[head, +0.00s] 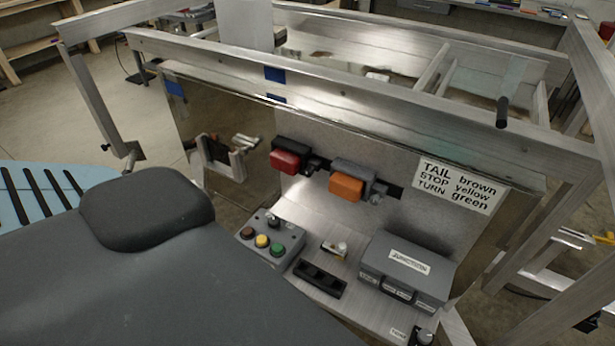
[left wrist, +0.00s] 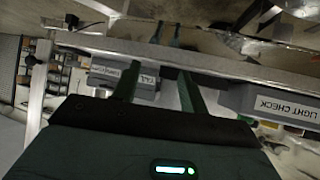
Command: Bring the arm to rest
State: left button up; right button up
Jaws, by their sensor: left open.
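My left gripper (left wrist: 158,82) shows in the left wrist view with its two dark fingers apart and nothing seen between them. Its grey box labels lie beyond the fingers. In the head view a dark grey part of my left arm (head: 150,260) fills the lower left, and its gripper fingers cannot be made out there. My right gripper is in neither view.
A metal panel carries a red lamp (head: 286,161), an orange lamp (head: 346,188) and a wiring label (head: 456,186). Below are a button box (head: 270,240), a black tray (head: 320,278) and a junction box (head: 404,268). A LIGHT CHECK box (left wrist: 270,103) is right of the fingers. Aluminium rails surround the panel.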

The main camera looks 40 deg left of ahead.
pick_arm(q)
jog(key=s+f+g, duration=0.2)
jog(key=s+f, duration=0.1)
jog(key=s, duration=0.6)
jog(key=shift+s+a+f+m+h+p, duration=0.2)
jog(key=shift+s+a+m+h+p, duration=0.1)
jog(key=shift+a+m+p, duration=0.1)
jog(key=shift+c, duration=0.7)
dwell(0.9)
